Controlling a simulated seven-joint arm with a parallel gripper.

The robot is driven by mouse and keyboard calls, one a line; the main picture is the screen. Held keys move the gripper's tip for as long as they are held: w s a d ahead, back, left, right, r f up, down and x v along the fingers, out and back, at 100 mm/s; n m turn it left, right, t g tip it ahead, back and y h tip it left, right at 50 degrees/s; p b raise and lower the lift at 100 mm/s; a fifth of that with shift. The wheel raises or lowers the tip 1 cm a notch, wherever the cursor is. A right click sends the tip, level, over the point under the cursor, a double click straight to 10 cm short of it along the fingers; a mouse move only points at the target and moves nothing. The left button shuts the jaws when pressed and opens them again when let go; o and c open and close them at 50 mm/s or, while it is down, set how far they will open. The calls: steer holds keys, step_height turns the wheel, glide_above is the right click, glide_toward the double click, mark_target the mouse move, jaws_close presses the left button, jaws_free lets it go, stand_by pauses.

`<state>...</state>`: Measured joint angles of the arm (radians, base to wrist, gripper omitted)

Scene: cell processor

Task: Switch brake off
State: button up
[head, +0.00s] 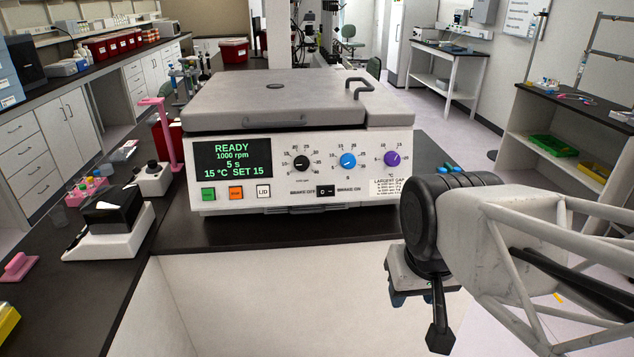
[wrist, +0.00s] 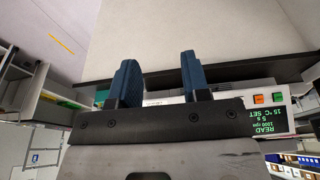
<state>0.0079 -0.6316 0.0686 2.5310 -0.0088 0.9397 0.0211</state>
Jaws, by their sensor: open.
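The cell processor (head: 350,150) is a white and grey bench machine with its lid shut. Its black brake switch (head: 326,191) sits low on the front panel, between the labels "BRAKE OFF" on the left and "BRAKE ON" on the right. The switch is too small to tell which way it is set. The display (head: 232,159) reads READY, 1000 rpm, 5 s, 15 °C, SET 15. My gripper (head: 411,298) hangs to the right of and below the front panel, apart from the switch. In the wrist view its blue fingers (wrist: 160,78) are spread and empty, and part of the panel shows upside down.
Green, orange and white LID buttons (head: 236,193) and three knobs (head: 348,161) share the panel. A pink stand (head: 170,135) and small bench devices (head: 112,220) stand to the left. The space in front of the panel is clear.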

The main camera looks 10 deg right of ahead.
steer(key=shift+w+a+r, duration=0.1)
steer(key=shift+w+a, duration=0.05)
steer(key=shift+w, duration=0.3)
steer(key=c, duration=0.5)
steer(key=w+a+m, duration=0.1)
steer(key=w+m, duration=0.1)
steer(key=w, duration=0.3)
steer(key=w+a+r+m+t+y, duration=0.1)
steer(key=w+m, duration=0.1)
steer(key=w, duration=0.3)
steer(key=w+a+m+t, duration=0.1)
steer(key=w+m, duration=0.2)
steer(key=w, duration=0.2)
steer(key=shift+w+a+r+y, duration=0.1)
steer(key=shift+r+y, duration=0.2)
jaws_close()
steer(key=w+a+m+t, duration=0.2)
steer(key=w+m, duration=0.5)
steer(key=w, duration=0.8)
steer(key=shift+w+f+m+t, duration=0.2)
steer(key=shift+f+m+t, duration=0.1)
steer(key=shift+f+t, duration=0.1)
steer(key=shift+y, duration=0.3)
